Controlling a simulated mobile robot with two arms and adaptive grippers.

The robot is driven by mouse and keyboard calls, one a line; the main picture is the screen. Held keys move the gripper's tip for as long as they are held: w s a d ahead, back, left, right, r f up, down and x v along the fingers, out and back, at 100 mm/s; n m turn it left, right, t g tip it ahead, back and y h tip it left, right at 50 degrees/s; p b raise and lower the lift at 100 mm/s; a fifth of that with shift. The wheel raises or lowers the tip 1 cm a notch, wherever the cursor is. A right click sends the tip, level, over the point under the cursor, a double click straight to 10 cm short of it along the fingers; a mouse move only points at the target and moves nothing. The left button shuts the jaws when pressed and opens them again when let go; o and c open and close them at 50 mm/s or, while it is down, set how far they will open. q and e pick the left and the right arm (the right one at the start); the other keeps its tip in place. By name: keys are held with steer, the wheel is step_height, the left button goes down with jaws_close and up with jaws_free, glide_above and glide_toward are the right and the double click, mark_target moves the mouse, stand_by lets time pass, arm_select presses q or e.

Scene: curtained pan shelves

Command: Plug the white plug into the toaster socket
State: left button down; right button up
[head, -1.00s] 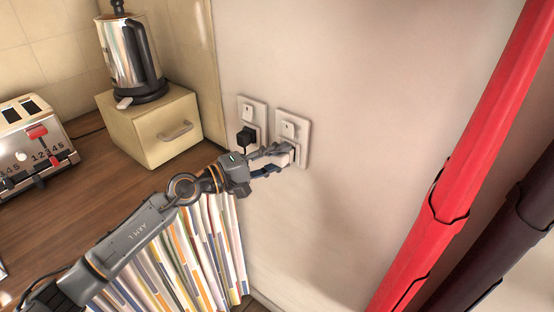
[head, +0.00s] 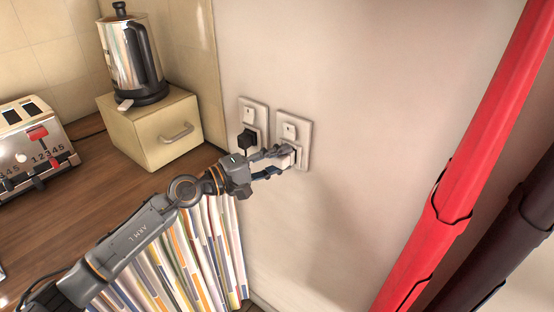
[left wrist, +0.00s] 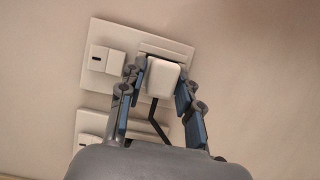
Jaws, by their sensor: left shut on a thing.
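The white plug (left wrist: 160,78) is between the fingers of my left gripper (left wrist: 160,95) in the left wrist view, right in front of a white wall socket plate. In the head view my left gripper (head: 279,160) is at the lower part of the right socket plate (head: 303,127), shut on the white plug (head: 287,158). The fingers partly hide the plug, and I cannot tell whether it is fully seated. A dark cord runs down from the plug in the wrist view. The toaster (head: 30,133) stands on the counter at the left. My right gripper is not in view.
A black plug (head: 248,139) sits in the left socket plate (head: 253,108). A kettle (head: 132,60) stands on a cream drawer box (head: 158,135). Several books (head: 190,250) stand below my left arm.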

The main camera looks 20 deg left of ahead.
mark_target(277, 164)
arm_select(q)
steer(key=shift+a+r, duration=0.1)
steer(key=shift+r, duration=0.1)
stand_by(0.4)
steer(key=shift+s, duration=0.2)
steer(key=shift+s+a+f+b, duration=0.1)
steer(key=shift+s+a+b, duration=0.1)
steer(key=shift+s+b, duration=0.3)
steer(key=shift+s+a+f+b, duration=0.1)
steer(key=shift+s+a+b, duration=0.1)
steer(key=shift+s, duration=0.45)
steer(key=shift+s, duration=0.1)
